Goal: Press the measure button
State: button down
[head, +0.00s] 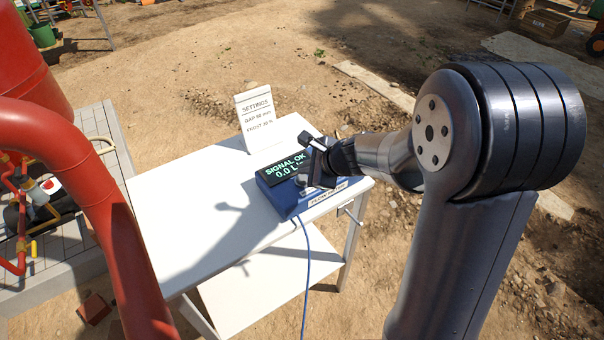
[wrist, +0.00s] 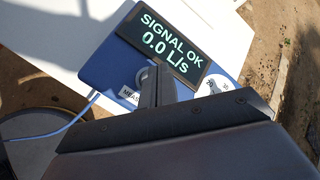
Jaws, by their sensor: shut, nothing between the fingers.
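The blue meter (head: 284,202) sits at the right end of the white table, with a dark screen (head: 285,167) reading "SIGNAL OK" and "0.0 L/s". The screen also shows large in the wrist view (wrist: 166,39). A white label starting "MEA" (wrist: 130,93) is partly hidden behind my gripper. My gripper (head: 305,183) is shut and empty, low over the front of the meter. In the wrist view its fingertips (wrist: 157,75) overlap a round grey button-like part (wrist: 142,77) beside the label. I cannot tell whether they touch it.
A settings card (head: 256,117) stands at the table's back edge. The white table (head: 190,215) is clear to the left. A blue cable (head: 308,265) hangs from the meter. A large red pipe (head: 100,200) rises at the left. A white dial (wrist: 220,84) is right of the fingers.

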aim_at(305, 180)
jog(key=shift+r, duration=0.1)
notch_tip(305, 180, up, 5)
jog(key=p, duration=0.4)
dwell(0.3)
dwell(0.8)
